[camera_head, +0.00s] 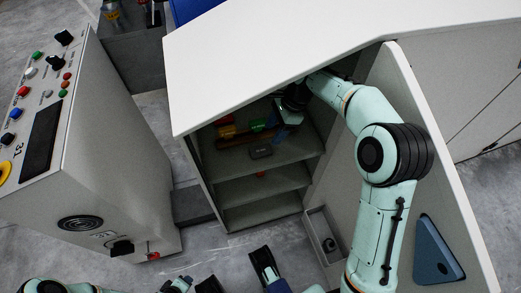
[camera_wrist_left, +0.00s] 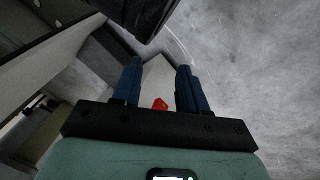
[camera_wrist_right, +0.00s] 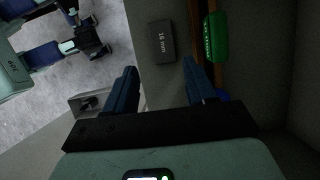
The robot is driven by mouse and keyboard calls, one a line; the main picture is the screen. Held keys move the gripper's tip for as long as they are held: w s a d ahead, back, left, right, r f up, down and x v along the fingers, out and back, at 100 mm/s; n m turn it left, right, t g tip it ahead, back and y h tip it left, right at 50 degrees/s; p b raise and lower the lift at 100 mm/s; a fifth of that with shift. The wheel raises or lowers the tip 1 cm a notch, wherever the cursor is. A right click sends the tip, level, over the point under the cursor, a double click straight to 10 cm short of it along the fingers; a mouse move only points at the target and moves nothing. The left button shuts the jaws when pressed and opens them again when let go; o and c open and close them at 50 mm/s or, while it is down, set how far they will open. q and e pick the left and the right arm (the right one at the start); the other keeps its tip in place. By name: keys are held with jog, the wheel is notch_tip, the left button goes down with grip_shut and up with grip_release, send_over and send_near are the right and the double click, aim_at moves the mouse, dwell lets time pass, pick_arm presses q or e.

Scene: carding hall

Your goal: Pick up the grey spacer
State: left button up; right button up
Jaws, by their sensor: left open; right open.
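The grey spacer (camera_wrist_right: 161,41), a dark block marked "16 mm", lies on a shelf in the open cabinet. It also shows in the head view (camera_head: 261,151), in front of a brown holder. My right gripper (camera_wrist_right: 160,68) is open and empty, reaching into the cabinet from its right side. In the right wrist view the spacer lies beyond the fingertips, between their lines, with a visible gap. In the head view the right gripper (camera_head: 290,117) is up and right of the spacer. My left gripper (camera_wrist_left: 160,66) is open and empty, outside the cabinet.
A green block (camera_wrist_right: 215,38) sits in the brown holder beside the spacer. The white cabinet top (camera_head: 280,50) overhangs the shelves, and the open door (camera_head: 430,130) stands at the right. A control box (camera_head: 70,150) with buttons stands at the left. A small bin (camera_head: 324,238) is on the door.

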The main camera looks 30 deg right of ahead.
aim_at(262, 150)
jog(key=x, duration=0.4)
jog(key=shift+b, duration=0.4)
jog(key=b+x, duration=0.2)
jog(key=x, duration=0.2)
jog(key=shift+w+f, duration=0.2)
jog(key=shift+f, duration=0.25)
jog(key=shift+a+f, duration=0.1)
jog(key=shift+f, duration=0.1)
pick_arm(q)
jog(key=s+a+f+g, duration=0.1)
jog(key=s+f+g, duration=0.1)
jog(key=s+f, duration=0.4)
jog(key=shift+s, duration=0.2)
pick_arm(e)
jog(key=c, duration=0.8)
jog(key=shift+c, duration=0.2)
